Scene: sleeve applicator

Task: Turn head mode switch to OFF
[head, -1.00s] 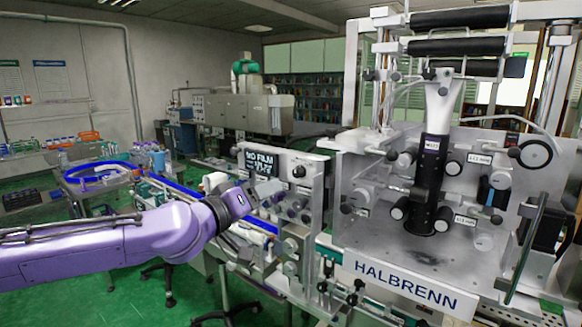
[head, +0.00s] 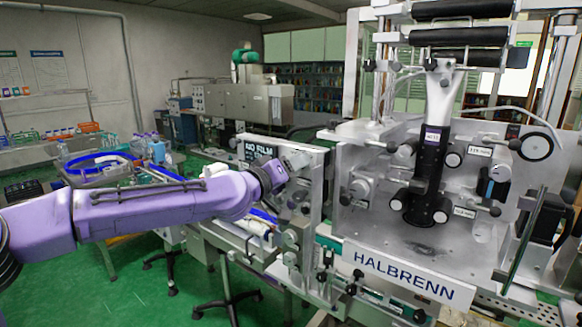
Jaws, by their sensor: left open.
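My left gripper (head: 294,180) is at the control panel (head: 312,158) of the labelling machine, at the end of my purple arm coming in from the left. It is open, and I see nothing held between its fingers. It is in front of the panel's knob area, and I cannot tell whether it touches the panel. The head mode switch cannot be made out; the gripper and wrist cover part of the panel face. The dark display (head: 252,153) with white "NO FILM" text is partly hidden by my wrist. My right gripper is not in view.
The HALBRENN machine (head: 375,262) with rollers and a dark central column (head: 430,175) fills the right. A conveyor (head: 225,238) runs below my left arm. Glass bottles and a blue-rimmed round table (head: 100,160) are at left.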

